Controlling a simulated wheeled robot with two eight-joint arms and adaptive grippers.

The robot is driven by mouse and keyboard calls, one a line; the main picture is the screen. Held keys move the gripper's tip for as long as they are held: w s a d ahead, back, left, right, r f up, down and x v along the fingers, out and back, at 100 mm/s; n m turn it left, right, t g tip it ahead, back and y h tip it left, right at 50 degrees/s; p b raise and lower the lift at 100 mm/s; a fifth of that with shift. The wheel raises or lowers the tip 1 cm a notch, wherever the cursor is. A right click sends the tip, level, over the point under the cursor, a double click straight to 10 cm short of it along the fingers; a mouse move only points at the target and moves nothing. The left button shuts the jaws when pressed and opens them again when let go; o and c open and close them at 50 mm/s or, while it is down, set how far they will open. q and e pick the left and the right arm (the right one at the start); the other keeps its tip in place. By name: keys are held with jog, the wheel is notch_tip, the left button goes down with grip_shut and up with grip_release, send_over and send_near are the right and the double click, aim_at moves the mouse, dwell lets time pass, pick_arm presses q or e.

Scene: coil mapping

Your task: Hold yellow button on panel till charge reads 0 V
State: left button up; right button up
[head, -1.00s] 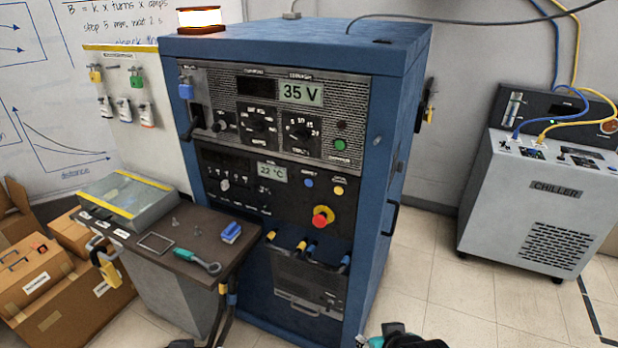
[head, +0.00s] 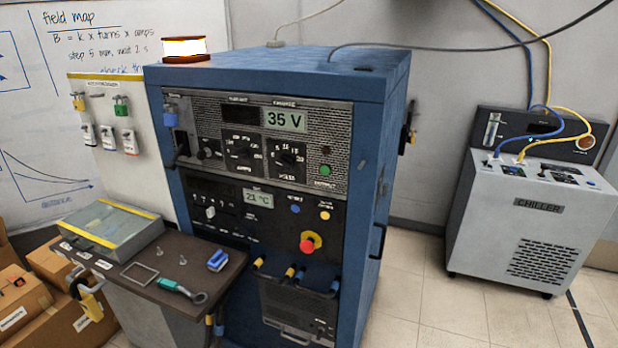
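The blue cabinet (head: 376,150) stands in the middle of the head view with its control panel (head: 222,208) facing me. The yellow button (head: 325,215) is on the right side of the lower panel, above a red mushroom button (head: 308,243) with a yellow collar. A blue button (head: 295,208) sits left of the yellow one. The charge display (head: 284,119) on the upper panel reads 35 V. The temperature display (head: 259,197) below reads 21 °C. Nothing touches the yellow button. Neither of my grippers is in view.
A shelf (head: 190,264) at the cabinet's left front holds a grey tray, a green-handled tool and a blue block. Cable plugs (head: 289,272) stick out below the panel. A grey chiller (head: 530,220) stands right. The floor (head: 425,290) between is clear.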

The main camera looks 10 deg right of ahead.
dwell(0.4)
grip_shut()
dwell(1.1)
